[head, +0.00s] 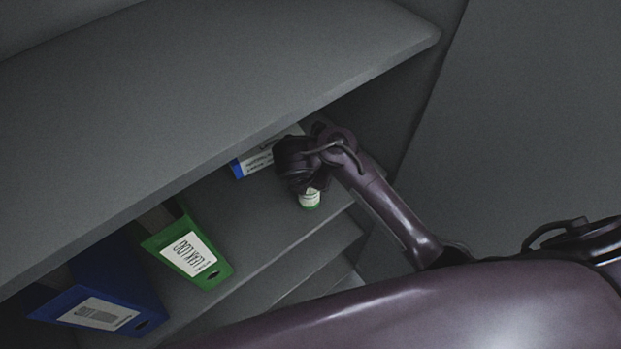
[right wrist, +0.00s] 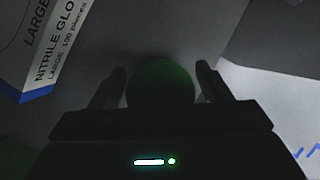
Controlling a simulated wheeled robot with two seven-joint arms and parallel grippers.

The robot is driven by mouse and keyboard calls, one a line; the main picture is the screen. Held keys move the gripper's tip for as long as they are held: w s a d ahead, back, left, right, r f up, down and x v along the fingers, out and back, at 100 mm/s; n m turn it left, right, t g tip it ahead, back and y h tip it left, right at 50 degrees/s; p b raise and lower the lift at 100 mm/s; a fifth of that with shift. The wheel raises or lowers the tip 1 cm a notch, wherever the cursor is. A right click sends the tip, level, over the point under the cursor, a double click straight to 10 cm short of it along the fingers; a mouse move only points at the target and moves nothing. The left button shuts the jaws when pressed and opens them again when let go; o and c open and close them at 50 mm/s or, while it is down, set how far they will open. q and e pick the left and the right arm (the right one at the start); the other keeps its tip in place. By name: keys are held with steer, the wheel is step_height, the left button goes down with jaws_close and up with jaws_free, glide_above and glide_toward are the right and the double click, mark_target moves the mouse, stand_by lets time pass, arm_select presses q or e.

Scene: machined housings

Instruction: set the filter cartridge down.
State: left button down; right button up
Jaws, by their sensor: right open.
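The filter cartridge (head: 310,198), white with a green end, stands on the shelf board near its front edge in the head view. Its round green end (right wrist: 162,84) shows between the fingers in the right wrist view. My right gripper (head: 301,180) is over the cartridge from above, and its upper part is hidden by the gripper. In the right wrist view the fingers of my right gripper (right wrist: 160,85) are apart, one on each side of the cartridge. My left gripper is not in view.
A nitrile glove box (head: 262,155), white and blue, is just left of the gripper and also shows in the right wrist view (right wrist: 38,45). A green binder (head: 187,250) and a blue binder (head: 100,305) stand further left. An upper shelf board (head: 220,75) overhangs them.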

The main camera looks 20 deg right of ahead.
steer(key=v, duration=0.6)
steer(key=shift+s+r, duration=0.1)
steer(key=shift+r, duration=0.15)
